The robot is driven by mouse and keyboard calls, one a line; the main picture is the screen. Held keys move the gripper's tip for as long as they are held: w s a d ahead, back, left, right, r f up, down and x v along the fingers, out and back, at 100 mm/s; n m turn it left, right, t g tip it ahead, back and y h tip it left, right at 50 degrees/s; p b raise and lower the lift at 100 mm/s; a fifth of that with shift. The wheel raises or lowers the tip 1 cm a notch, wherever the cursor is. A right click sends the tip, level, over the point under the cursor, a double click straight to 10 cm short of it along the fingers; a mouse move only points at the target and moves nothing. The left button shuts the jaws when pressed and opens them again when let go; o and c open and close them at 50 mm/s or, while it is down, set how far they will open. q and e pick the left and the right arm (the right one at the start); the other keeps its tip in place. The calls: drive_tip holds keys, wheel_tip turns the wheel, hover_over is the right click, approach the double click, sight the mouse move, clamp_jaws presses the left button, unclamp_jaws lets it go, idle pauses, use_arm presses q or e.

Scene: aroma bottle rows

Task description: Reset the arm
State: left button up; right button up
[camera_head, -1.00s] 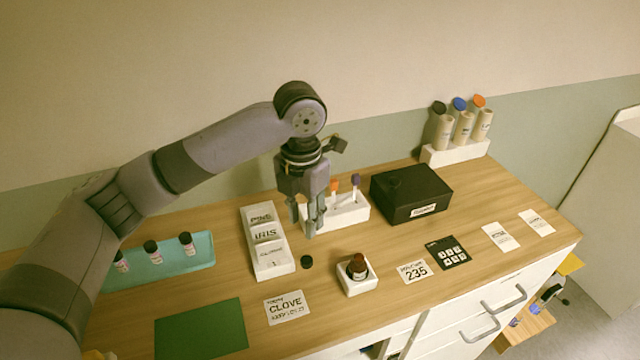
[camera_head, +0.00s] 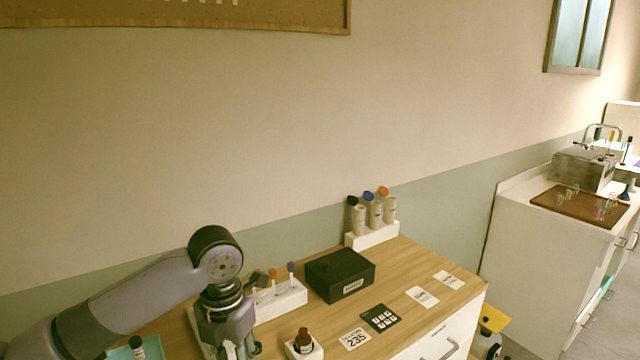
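My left arm comes in from the lower left, bent at a dark round joint, with its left gripper (camera_head: 236,350) pointing down over the wooden table (camera_head: 388,282). The gripper's fingertips are at or beyond the bottom edge of the picture, so its opening is hidden. It hangs left of a brown bottle (camera_head: 303,338) that stands in a white holder (camera_head: 290,351). My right gripper is not in view.
A black box (camera_head: 340,272) and a white rack (camera_head: 282,300) with droppers stand behind. Capped tubes (camera_head: 375,212) stand in a white block at the back. Cards (camera_head: 421,296) lie at right. A separate counter (camera_head: 540,235) is far right.

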use_arm(q)
drive_tip(key=s+d+f+n+t+h, duration=0.1)
drive_tip(key=s+d+f+n+h, duration=0.1)
drive_tip(key=s+d+f+n, duration=0.45)
drive_tip(key=s+d+f+n+t+h, duration=0.1)
drive_tip(key=s+d+f+n+h, duration=0.2)
drive_tip(key=f+n, duration=0.6)
drive_tip(key=s+a+f+n+t+y, duration=0.1)
drive_tip(key=s+a+f+n+y, duration=0.1)
drive_tip(key=s+a+n, duration=0.75)
drive_tip(key=s+a+f+n+y, duration=0.3)
drive_tip(key=s+a+n, duration=0.3)
drive_tip(key=n, duration=0.7)
wheel_tip(320, 180, down, 28)
drive_tip(key=s+b, duration=0.1)
drive_tip(key=s+a+f+g, duration=0.2)
drive_tip(key=s+f, duration=1.3)
drive_tip(key=s, duration=0.2)
drive_tip(key=shift+a+f+b, duration=0.35)
drive_tip(key=shift+f+b, duration=0.05)
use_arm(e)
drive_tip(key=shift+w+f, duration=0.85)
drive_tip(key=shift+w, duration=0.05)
